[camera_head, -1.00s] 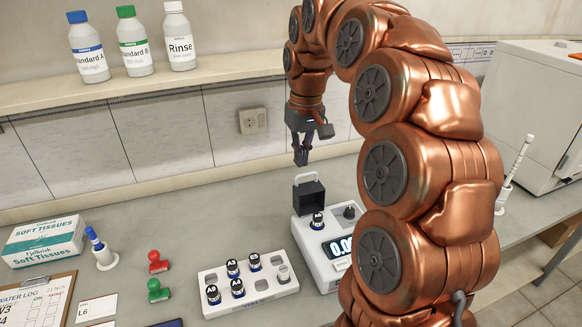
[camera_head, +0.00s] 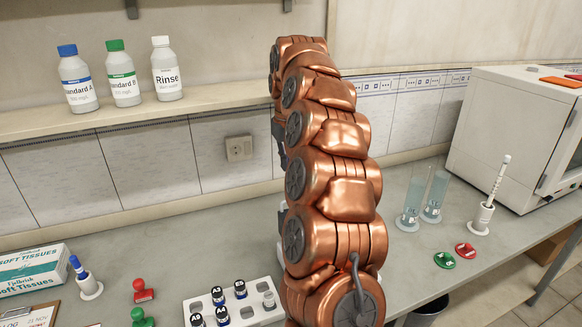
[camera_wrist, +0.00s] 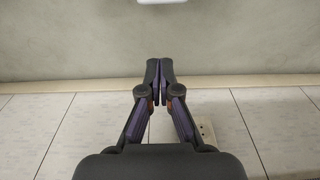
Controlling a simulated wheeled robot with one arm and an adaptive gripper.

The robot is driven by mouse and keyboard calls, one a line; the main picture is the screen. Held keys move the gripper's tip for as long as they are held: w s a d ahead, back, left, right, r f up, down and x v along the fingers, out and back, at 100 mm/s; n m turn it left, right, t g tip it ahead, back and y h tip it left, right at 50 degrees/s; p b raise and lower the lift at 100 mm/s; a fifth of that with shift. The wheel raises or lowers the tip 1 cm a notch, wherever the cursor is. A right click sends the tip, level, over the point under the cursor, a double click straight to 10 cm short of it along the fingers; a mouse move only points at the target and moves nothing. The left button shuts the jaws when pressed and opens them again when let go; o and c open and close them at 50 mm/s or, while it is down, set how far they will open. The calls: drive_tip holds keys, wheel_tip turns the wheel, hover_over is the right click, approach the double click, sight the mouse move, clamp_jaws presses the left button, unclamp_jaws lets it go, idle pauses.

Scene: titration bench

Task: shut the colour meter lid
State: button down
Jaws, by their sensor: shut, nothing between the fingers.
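The colour meter (camera_head: 282,220) is almost wholly hidden behind my arm in the head view; only a pale sliver shows at the arm's left edge. Its lid cannot be made out there. My gripper shows in the wrist view (camera_wrist: 159,68) with its two dark fingers together and nothing between them. It is over the bench near the wall, apart from anything seen. A white edge at the top of the wrist view (camera_wrist: 160,2) may be the meter; too little shows to tell. In the head view my gripper is mostly behind my arm.
A white vial rack (camera_head: 252,314) with several vials stands left of my arm. Two glass cylinders (camera_head: 412,200), a pen-like probe in a holder (camera_head: 490,200) and red and green pieces (camera_head: 445,260) stand right. A wall socket (camera_head: 238,148) is behind. Bottles stand on the shelf (camera_head: 40,125).

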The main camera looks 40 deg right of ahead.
drive_tip(key=s+f+p, duration=0.3)
drive_tip(key=f+p, duration=0.1)
drive_tip(key=f, duration=0.3)
drive_tip(key=shift+a+f, duration=0.4)
drive_tip(key=shift+a, duration=0.05)
idle(0.3)
